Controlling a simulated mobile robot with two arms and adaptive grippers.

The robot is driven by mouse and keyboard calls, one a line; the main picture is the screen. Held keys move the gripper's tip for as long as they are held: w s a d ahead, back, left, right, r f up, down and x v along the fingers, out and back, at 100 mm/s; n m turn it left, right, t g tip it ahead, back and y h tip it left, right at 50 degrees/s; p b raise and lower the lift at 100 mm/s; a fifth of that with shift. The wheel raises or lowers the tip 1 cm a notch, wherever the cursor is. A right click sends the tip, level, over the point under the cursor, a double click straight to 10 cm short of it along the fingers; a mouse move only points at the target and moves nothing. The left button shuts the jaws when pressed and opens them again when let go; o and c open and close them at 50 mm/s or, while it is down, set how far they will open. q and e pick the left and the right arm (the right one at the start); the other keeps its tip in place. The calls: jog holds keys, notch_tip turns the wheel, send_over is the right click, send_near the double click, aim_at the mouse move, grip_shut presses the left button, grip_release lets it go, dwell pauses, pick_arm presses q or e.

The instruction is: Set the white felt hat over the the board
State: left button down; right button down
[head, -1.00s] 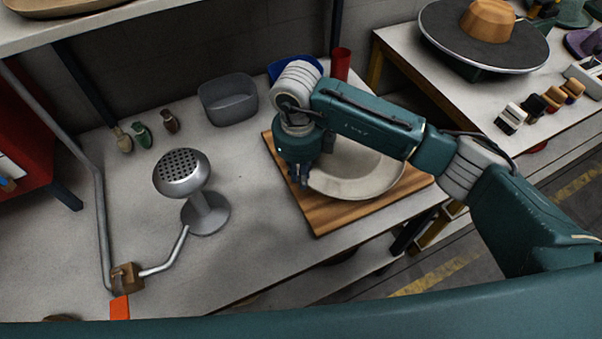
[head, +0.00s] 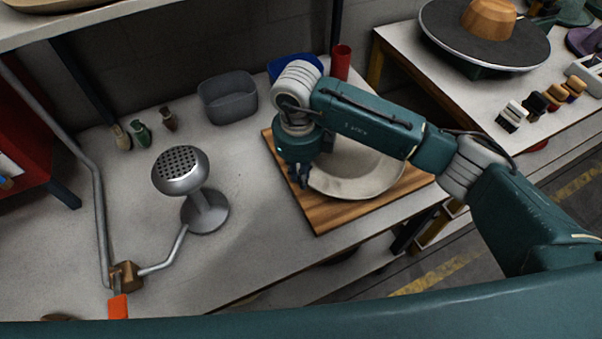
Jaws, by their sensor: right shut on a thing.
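The white felt hat (head: 350,184) rests over the wooden board (head: 322,216), with its wide brim toward me. My right arm crosses above it and hides part of the hat and its crown. My right gripper (head: 302,182) points down at the hat's left edge and is shut on the brim there. The board shows on the left, front and right of the hat. My left gripper is not in the picture.
A metal steamer head (head: 181,170) on a stand is left of the board. A grey bin (head: 228,97), a blue bin (head: 292,68) and a red cup (head: 341,62) stand behind. A second table at the right holds a round hat press (head: 450,40).

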jog(key=shift+f, duration=0.15)
jog(key=c, duration=1.7)
grip_release()
jog(key=shift+o, duration=0.2)
notch_tip(320, 180, up, 12)
jog(key=shift+s+a, duration=0.15)
jog(key=shift+a, duration=0.05)
jog(key=shift+s+f, duration=0.1)
